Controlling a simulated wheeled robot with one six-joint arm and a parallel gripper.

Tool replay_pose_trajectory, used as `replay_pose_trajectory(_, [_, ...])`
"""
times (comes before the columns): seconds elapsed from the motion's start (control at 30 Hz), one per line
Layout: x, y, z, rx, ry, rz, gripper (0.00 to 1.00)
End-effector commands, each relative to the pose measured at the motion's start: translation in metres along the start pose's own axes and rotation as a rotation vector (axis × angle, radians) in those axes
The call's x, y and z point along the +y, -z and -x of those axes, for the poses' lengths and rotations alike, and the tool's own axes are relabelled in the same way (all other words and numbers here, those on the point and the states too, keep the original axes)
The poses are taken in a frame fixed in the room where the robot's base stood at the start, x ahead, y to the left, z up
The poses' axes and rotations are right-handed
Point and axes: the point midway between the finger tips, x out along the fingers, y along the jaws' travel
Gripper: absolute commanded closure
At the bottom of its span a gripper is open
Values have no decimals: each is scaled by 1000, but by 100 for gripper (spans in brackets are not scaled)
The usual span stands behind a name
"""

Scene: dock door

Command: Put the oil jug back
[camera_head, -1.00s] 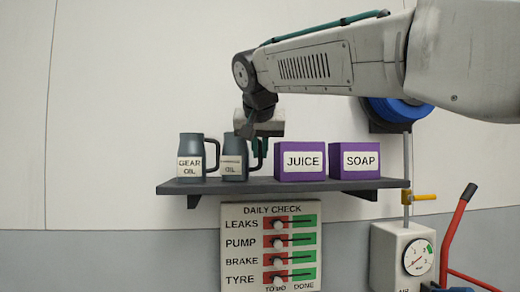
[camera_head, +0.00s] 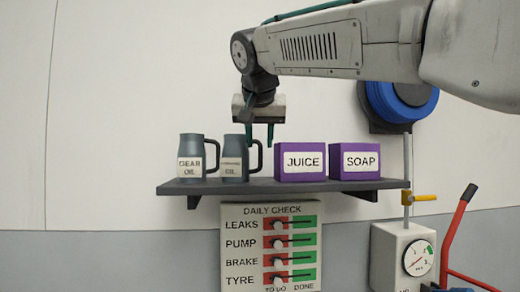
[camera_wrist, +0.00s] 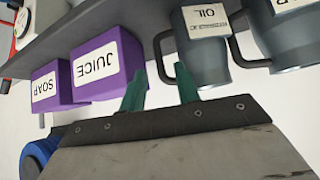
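Two dark grey jugs stand upright on the wall shelf (camera_head: 300,184). The left one, the gear oil jug (camera_head: 190,167), is labelled "GEAR OIL". Beside it the other oil jug (camera_head: 231,172) has a label ending in "OIL"; its upper word is too small to read. The wrist view shows this jug (camera_wrist: 208,50) with its handle towards my fingers. My gripper (camera_head: 260,146) points down just above the handle. Its green fingers are apart and empty. In the wrist view the gripper (camera_wrist: 161,88) has a finger either side of the handle's line; I cannot tell whether they touch.
The purple juice box (camera_head: 300,174) and soap box (camera_head: 355,172) stand to the right on the shelf. The daily check board (camera_head: 232,262) hangs below. A blue hose reel (camera_head: 405,102) and a gauge unit (camera_head: 390,260) are at the right.

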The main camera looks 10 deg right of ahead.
Motion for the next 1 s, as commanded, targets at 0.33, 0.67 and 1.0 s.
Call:
replay_pose_trajectory(0.33, [0, 0, 68, 1, 1, 0, 68])
replay_pose_trajectory(0.67, [0, 0, 83, 0, 0, 0, 68])
replay_pose_trajectory(1.0, [52, -48, 57, -100, -34, 63, 68])
